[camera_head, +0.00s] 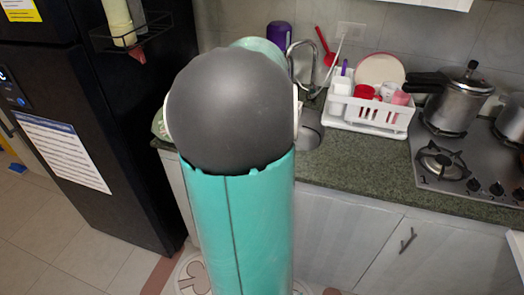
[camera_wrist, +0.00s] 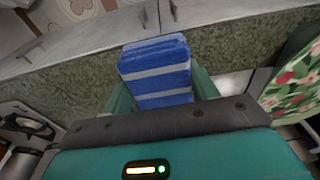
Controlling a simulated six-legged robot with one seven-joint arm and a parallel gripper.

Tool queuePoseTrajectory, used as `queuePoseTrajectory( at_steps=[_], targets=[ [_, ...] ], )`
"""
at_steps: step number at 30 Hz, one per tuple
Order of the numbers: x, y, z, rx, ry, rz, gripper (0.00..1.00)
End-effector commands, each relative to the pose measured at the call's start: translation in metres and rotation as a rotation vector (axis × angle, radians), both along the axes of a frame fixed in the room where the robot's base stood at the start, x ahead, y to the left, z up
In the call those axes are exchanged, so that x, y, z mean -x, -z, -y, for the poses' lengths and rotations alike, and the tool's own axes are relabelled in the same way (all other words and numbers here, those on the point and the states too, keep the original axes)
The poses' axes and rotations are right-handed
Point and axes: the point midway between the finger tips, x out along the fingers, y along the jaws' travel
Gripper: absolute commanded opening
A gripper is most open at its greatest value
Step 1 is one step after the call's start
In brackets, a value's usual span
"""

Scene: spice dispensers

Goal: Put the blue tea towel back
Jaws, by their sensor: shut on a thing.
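The blue tea towel (camera_wrist: 157,66), folded with white stripes, shows in the wrist view between the two teal fingers of my gripper (camera_wrist: 162,90). My gripper is shut on it, and the folded towel sticks out past the fingers. In the wrist view it appears over the green speckled counter (camera_wrist: 70,75), near the pale cabinet fronts; whether it touches the counter I cannot tell. In the head view my own arm fills the middle and hides the gripper and the towel.
A white dish rack (camera_head: 370,115) with cups and a plate stands by the tap (camera_head: 300,60). A pressure cooker (camera_head: 458,98) sits on the gas hob (camera_head: 450,170) at right. A black fridge (camera_head: 110,110) stands at left. Floral cloth (camera_wrist: 295,85) lies right in the wrist view.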

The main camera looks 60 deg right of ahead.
Motion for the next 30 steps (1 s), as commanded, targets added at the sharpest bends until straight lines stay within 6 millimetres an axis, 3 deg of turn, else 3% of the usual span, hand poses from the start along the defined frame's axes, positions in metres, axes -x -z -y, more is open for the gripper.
queuePoseTrajectory(
  at_steps=[6, 12, 17, 23, 30],
  targets=[
    [-0.023, 0.035, 0.027, -0.001, 0.0, -0.004, 0.22],
    [-0.036, 0.057, 0.041, 0.0, -0.001, -0.001, 0.22],
    [-0.042, 0.067, 0.047, 0.0, 0.0, 0.0, 0.22],
    [-0.041, 0.094, 0.046, -0.001, -0.001, 0.0, 0.22],
    [-0.042, 0.095, 0.046, 0.002, -0.001, 0.001, 0.22]
  ],
)
